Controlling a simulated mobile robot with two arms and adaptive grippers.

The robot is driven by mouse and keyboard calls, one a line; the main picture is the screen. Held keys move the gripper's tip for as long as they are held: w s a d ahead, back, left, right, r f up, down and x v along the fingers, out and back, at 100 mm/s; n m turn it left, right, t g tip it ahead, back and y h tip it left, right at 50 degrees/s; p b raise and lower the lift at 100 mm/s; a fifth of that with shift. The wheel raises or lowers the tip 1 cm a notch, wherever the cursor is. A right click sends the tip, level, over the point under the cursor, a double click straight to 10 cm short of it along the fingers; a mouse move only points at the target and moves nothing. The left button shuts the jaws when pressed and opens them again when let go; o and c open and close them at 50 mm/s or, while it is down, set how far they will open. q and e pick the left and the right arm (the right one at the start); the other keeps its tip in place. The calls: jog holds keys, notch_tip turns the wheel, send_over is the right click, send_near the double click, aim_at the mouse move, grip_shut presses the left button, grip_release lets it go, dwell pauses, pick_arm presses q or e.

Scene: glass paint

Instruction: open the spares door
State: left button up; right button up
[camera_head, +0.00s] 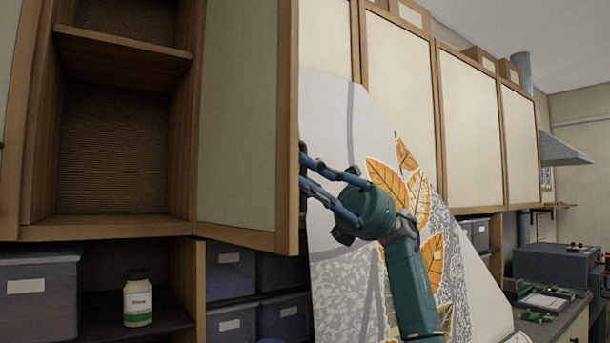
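A cabinet door (237,115) with a pale panel and wooden frame stands swung open at the left-centre. No label naming it as the spares door can be read. Left of it, the wooden cabinet interior (113,150) shows, with a shelf and no objects visible in it. My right gripper (303,170) is at the door's free edge, close beside a dark handle (302,205) on the door's outer face. Its two fingers are apart, with a gap between them. Contact with the handle cannot be told. My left gripper is not in view.
Several closed cabinet doors (470,130) run to the right. A large leaf-patterned panel (335,255) leans behind my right arm. Below are a white bottle (138,300), a grey bin (38,298) and several more bins. A green-cluttered bench (562,330) is at the right.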

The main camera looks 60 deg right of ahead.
jog(key=shift+o, duration=1.3)
jog(key=v, duration=1.2)
